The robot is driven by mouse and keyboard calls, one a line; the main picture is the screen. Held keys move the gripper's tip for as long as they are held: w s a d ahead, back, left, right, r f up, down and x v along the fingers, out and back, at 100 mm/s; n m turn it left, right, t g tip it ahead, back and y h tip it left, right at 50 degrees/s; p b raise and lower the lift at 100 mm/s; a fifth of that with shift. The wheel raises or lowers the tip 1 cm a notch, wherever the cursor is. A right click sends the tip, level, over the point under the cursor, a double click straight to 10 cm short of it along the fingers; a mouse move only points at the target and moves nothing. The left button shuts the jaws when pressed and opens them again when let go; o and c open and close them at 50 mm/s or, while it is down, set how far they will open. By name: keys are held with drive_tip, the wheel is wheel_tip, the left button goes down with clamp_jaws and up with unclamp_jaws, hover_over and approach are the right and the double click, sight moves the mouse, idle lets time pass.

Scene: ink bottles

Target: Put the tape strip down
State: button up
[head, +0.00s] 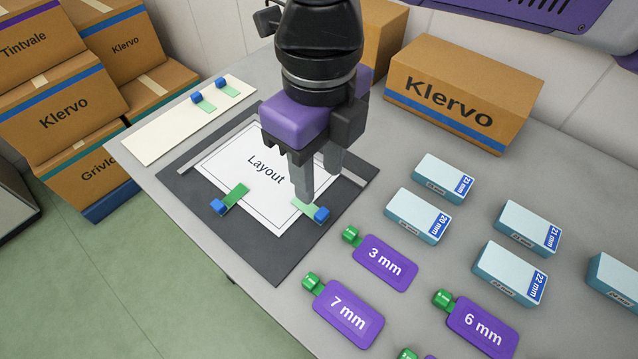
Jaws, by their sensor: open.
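A tape strip (303,207), pale green with a blue block at its end, lies across the lower right edge of the white Layout sheet (235,165). A second tape strip (236,194), darker green with a blue block, lies across the sheet's lower left edge. The sheet lies on a dark grey mat (268,262). My gripper (318,184) points down over the right side of the sheet, just behind the pale strip. Its fingers are apart and I see nothing between them. It hides the sheet's upper right part. I cannot tell its exact height above the sheet.
A cream board (160,137) at the back left holds two more tape strips with blue blocks. A Klervo box (460,95) stands at the back right. Pale blue boxes (418,214) and purple tags (385,262) with green ends fill the table's right side. Stacked cartons stand left.

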drive_tip(key=shift+r, duration=2.15)
drive_tip(key=shift+p, duration=0.35)
